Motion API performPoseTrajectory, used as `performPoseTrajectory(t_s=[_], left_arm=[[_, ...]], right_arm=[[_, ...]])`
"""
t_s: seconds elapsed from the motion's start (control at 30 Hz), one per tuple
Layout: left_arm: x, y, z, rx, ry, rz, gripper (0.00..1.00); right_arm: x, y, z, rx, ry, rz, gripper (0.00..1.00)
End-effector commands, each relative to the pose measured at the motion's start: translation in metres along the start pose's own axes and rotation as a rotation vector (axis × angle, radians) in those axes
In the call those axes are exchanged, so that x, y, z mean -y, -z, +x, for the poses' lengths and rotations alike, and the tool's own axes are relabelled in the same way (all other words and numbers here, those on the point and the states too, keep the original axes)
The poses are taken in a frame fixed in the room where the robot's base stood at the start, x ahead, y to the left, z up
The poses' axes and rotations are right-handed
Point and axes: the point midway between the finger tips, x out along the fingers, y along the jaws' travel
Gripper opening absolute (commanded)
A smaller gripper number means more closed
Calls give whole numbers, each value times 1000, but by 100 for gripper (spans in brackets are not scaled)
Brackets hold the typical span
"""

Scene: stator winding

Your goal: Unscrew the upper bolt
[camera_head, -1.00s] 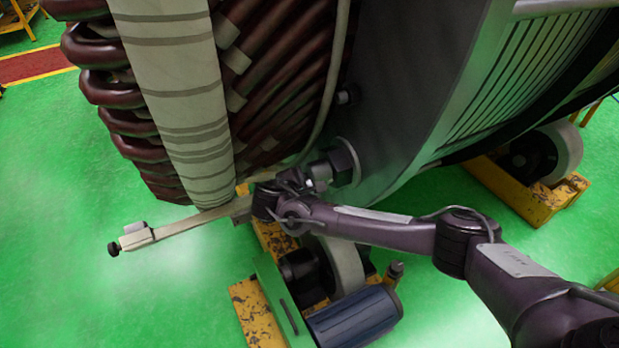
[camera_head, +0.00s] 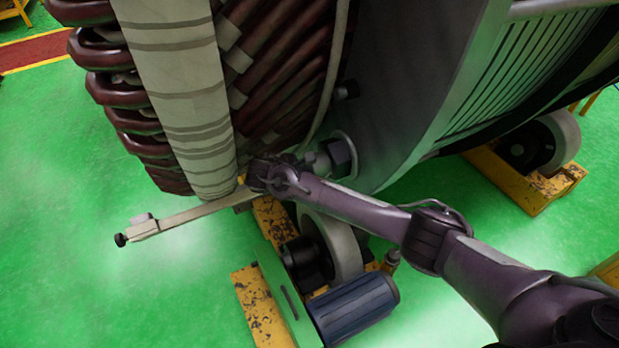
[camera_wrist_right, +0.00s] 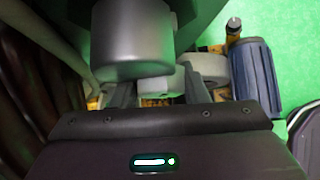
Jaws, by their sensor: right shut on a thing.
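A large dark bolt (camera_head: 338,157) sticks out low on the grey face of the stator. A smaller dark bolt (camera_head: 347,91) is higher on the same face. My right gripper (camera_head: 300,165) is at the outer end of the large bolt, its fingers mostly hidden by the wrist. In the right wrist view, the bolt's thick grey cylinder (camera_wrist_right: 130,45) stands just beyond my right gripper (camera_wrist_right: 157,92). A small grey block (camera_wrist_right: 174,83) at its end sits between the fingers, which are shut on it. My left gripper is not in view.
Brown coils (camera_head: 280,75) and a beige wrapped bar (camera_head: 185,100) lie left of the gripper. A pale arm with a black knob (camera_head: 165,222) reaches left. Below are a roller wheel (camera_head: 333,245) and a blue motor (camera_head: 353,308). Green floor is clear at lower left.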

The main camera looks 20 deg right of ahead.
Motion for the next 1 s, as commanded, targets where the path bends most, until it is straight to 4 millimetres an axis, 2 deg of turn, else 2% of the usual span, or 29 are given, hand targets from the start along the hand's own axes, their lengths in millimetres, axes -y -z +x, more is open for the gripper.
performPoseTrajectory(t_s=[0.13, 0.17, 0.3, 0.67, 1.0], left_arm=[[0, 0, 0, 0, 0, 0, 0], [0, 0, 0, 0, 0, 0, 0], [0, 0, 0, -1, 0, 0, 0], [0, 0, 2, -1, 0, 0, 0], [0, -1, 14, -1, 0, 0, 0]], right_arm=[[1, 0, 1, 3, 3, -4, 18], [1, 0, 1, 3, 3, -3, 44], [1, 0, 1, 2, 2, -2, 62], [0, 1, -6, -1, -1, 0, 62], [0, 2, -59, -2, -2, 0, 62]])
